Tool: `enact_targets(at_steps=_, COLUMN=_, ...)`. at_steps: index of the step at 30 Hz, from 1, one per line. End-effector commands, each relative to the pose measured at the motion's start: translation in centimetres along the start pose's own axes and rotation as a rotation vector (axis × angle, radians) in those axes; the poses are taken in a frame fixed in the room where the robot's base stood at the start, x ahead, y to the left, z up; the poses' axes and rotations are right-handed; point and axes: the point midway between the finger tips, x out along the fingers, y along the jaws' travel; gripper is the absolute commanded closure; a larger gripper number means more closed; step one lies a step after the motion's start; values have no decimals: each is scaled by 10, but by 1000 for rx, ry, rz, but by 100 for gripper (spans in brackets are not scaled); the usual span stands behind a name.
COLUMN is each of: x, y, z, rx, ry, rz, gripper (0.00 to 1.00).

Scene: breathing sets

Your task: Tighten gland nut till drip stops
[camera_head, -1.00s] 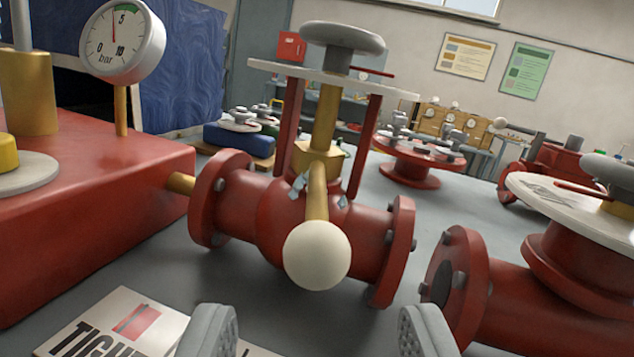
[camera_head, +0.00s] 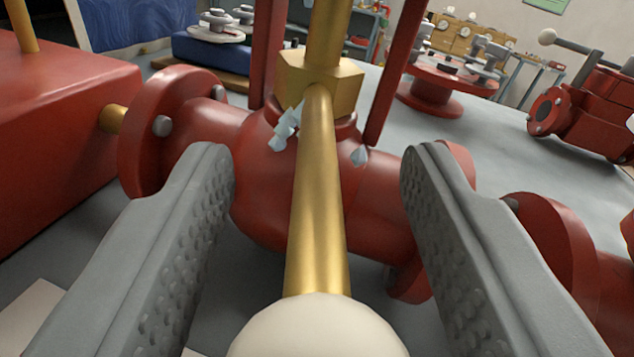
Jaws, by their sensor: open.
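The brass gland nut (camera_head: 325,80) sits at the neck of the red valve body (camera_head: 262,195), around the brass stem (camera_head: 328,35). A brass lever (camera_head: 318,210) runs from the nut toward me and ends in a cream ball knob (camera_head: 318,330), cut off by the bottom edge. Pale blue drops (camera_head: 284,130) show below the nut on the left, and another (camera_head: 360,155) on the right. My gripper (camera_head: 315,160) is open, one finger on each side of the lever, with visible gaps. The handwheel is out of view.
Two red uprights (camera_head: 396,70) rise beside the stem. A red tank (camera_head: 60,130) stands at left and a red flanged pipe (camera_head: 555,240) at lower right. A blue block with grey wheels (camera_head: 215,50) and a red round stand (camera_head: 440,90) are behind.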

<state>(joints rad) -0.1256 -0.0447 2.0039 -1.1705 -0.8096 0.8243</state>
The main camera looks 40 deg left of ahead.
Motion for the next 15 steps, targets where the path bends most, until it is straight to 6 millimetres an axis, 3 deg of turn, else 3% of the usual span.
enact_targets(at_steps=1, x=0, y=0, z=0, rx=0, ry=0, rz=0, gripper=59)
enact_targets(at_steps=7, x=0, y=0, z=0, rx=0, ry=0, rz=0, gripper=98)
enact_targets(at_steps=15, x=1, y=-4, z=-2, rx=-2, ry=-2, rz=26, gripper=100)
